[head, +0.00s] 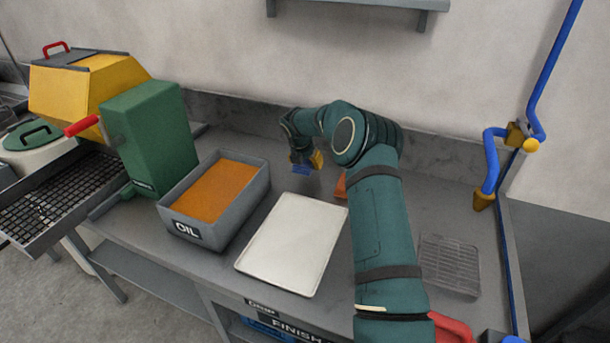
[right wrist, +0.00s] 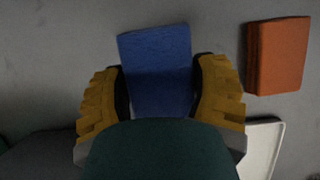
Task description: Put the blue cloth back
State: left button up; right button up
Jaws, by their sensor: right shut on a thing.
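The blue cloth (head: 301,169) is a small flat folded block at the back of the bench, behind the white tray. My right gripper (head: 307,162) reaches over the bench and is shut on it. In the right wrist view the blue cloth (right wrist: 157,62) sits between the two yellow fingers of my right gripper (right wrist: 160,95), its far part sticking out past them. I cannot tell whether the cloth touches the bench. An orange folded cloth (right wrist: 278,56) lies to its right; in the head view it (head: 341,186) is partly hidden by my right arm. My left gripper is not in view.
A grey OIL bin (head: 172,222) with orange contents stands left of the white tray (head: 293,243). A green box with a yellow hopper (head: 85,85) is further left. A wire rack (head: 450,264) and blue pipe (head: 490,160) are at the right. Bare bench surrounds the cloths.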

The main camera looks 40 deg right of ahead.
aim_at(306, 178)
notch_tip(306, 178, down, 5)
jog(key=shift+r+b, duration=0.15)
jog(key=shift+b, duration=0.3)
jog(key=shift+r, duration=0.1)
jog(key=o, duration=1.2)
jog(key=shift+f, duration=0.2)
jog(key=shift+r, duration=0.1)
